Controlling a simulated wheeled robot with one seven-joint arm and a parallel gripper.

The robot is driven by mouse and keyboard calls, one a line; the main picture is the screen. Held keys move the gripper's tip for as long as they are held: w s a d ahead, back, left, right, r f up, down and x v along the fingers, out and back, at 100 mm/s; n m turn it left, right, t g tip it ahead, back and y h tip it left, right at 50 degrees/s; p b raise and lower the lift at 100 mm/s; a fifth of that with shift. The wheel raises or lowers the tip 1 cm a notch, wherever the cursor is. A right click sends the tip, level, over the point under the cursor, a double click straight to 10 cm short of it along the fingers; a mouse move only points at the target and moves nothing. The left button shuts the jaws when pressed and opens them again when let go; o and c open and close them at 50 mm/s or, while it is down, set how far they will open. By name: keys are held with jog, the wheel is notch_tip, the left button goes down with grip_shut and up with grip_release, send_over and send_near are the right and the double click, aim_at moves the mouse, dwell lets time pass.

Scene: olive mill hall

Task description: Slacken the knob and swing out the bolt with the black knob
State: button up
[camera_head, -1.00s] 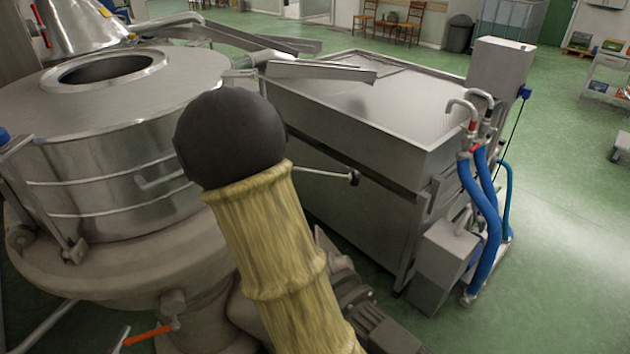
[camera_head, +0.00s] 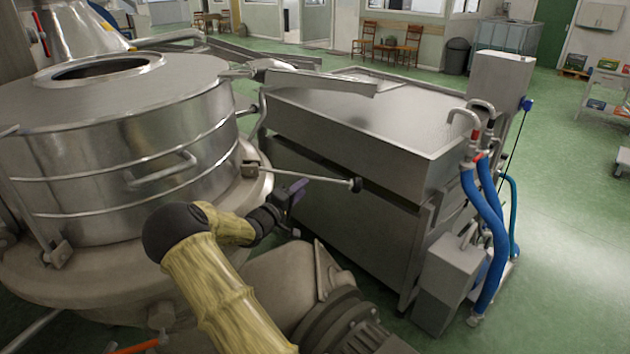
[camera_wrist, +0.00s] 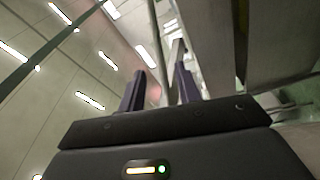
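The bolt (camera_head: 310,177) is a thin metal rod with a black knob (camera_head: 356,184) at its right end. It sticks out to the right, nearly level, from a bracket (camera_head: 249,170) on the rim of the round steel vessel (camera_head: 110,130). My gripper (camera_head: 295,192) is just below the rod, left of the knob, its purple fingers pointing up and right. In the wrist view my gripper's fingers (camera_wrist: 160,88) stand apart, with nothing clearly held between them. I cannot tell whether a finger touches the rod. The knob is not identifiable in the wrist view.
A large steel tank (camera_head: 350,130) stands right behind the knob, close to it. The vessel's side handle (camera_head: 163,170) is left of the bracket. A motor (camera_head: 345,325) lies below my arm. Blue hoses (camera_head: 487,230) hang at the right.

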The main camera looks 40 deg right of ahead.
aim_at(315, 178)
jog(key=shift+d, duration=0.1)
jog(key=p+x, duration=0.2)
jog(key=x, duration=0.5)
jog(key=shift+w+d, duration=0.1)
jog(key=shift+c, duration=0.3)
grip_shut()
